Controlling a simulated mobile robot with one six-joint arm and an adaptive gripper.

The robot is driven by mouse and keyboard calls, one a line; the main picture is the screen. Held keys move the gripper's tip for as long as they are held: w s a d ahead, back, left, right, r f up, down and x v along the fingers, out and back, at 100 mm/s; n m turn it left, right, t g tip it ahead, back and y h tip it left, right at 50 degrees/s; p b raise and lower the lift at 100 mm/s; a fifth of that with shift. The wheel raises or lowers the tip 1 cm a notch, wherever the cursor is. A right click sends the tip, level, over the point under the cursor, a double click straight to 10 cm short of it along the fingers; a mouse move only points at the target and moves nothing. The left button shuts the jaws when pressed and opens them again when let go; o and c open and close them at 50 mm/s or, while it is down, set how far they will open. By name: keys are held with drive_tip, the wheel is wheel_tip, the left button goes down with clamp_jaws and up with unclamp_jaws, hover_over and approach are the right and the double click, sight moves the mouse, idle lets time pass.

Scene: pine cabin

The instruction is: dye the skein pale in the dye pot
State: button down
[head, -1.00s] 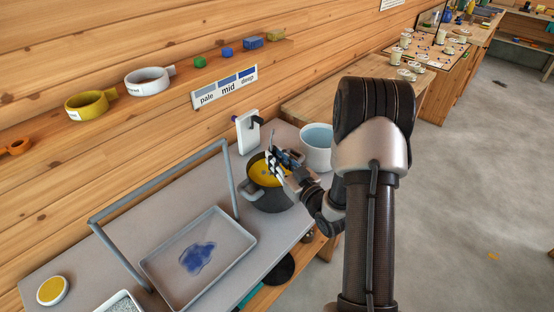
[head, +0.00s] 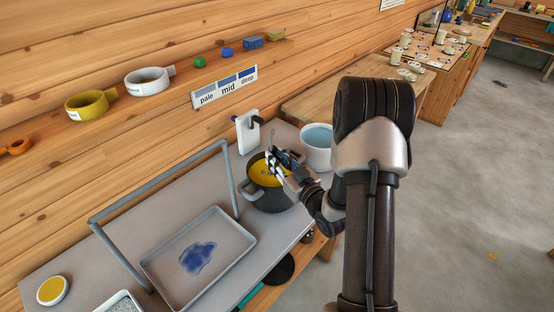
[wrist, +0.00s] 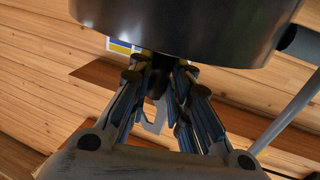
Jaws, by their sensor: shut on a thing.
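The dye pot (head: 268,200) is dark grey, with side handles and yellow-orange contents, and stands on the grey bench. My gripper (head: 277,163) is low over the pot's mouth. In the wrist view, my gripper (wrist: 160,78) has its fingers closed together on a small dark part, with a pale grey hook-like piece (wrist: 155,118) between them. A thin grey rod (head: 270,140) rises beside the fingers in the head view. I cannot make out a skein; it may be hidden by the gripper or the pot. The pot's dark wall (wrist: 185,25) fills the top of the wrist view.
A white bucket of pale blue liquid (head: 318,150) stands right behind the pot. A white stand (head: 247,133) is at the wall below the pale/mid/deep chart (head: 225,87). A grey rail (head: 160,183) spans beside a tray (head: 165,265) holding a blue patch (head: 197,257).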

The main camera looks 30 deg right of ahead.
drive_tip(key=shift+r, duration=0.1)
idle(0.3)
wheel_tip(320, 180, up, 13)
drive_tip(key=p, duration=0.8)
idle(0.3)
drive_tip(key=shift+r, duration=0.25)
idle(1.8)
wheel_tip(320, 180, up, 3)
drive_tip(key=shift+f+p, duration=0.15)
drive_tip(key=shift+p, duration=0.45)
